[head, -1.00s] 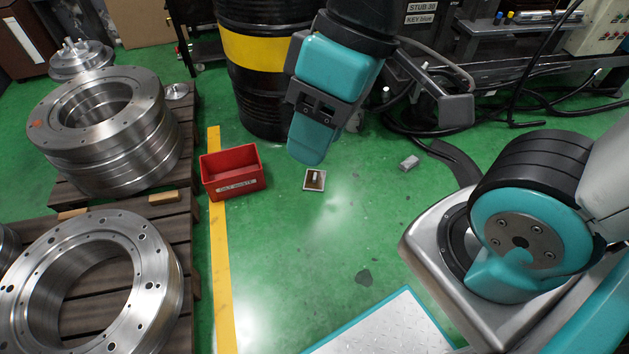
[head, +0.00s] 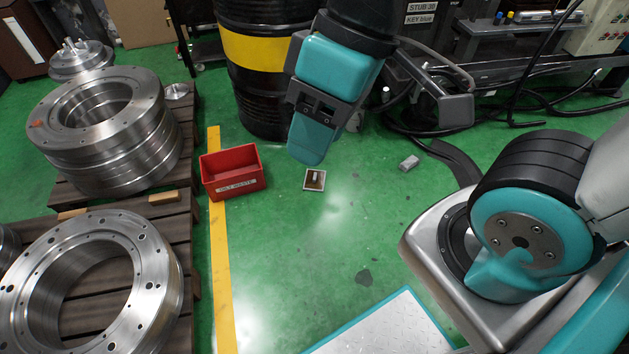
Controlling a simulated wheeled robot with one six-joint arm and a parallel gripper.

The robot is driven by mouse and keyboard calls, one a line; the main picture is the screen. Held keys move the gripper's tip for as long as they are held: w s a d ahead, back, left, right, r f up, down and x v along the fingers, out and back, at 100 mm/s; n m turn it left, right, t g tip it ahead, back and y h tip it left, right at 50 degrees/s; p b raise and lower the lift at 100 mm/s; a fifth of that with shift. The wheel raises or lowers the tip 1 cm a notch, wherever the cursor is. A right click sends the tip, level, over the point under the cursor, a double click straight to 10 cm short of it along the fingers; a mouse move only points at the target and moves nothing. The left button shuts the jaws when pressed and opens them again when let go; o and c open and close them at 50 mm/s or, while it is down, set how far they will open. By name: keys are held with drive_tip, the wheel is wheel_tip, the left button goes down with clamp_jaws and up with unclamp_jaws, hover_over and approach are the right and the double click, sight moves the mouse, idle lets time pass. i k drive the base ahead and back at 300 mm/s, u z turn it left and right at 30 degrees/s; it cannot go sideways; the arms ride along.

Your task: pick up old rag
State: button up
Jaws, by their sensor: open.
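My gripper (head: 308,150) is teal and black and hangs over the green floor in the upper middle of the head view, seen from the side. Its jaws are open, and I see nothing between them. I cannot make out the old rag for certain. A small light grey piece (head: 409,162) lies on the floor to the right of my gripper; it is too small to tell whether it is cloth. A flat dark patch (head: 364,277) lies lower on the floor and could be a stain.
A red bin (head: 233,172) stands on the yellow line at left. A small square plate (head: 314,180) with an upright pale piece lies below my gripper. A black-yellow drum (head: 262,60) and dark hoses (head: 520,105) stand behind. Pallets with metal rings (head: 105,130) fill the left.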

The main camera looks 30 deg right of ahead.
sight(410, 162)
drive_tip(key=z, duration=1.45)
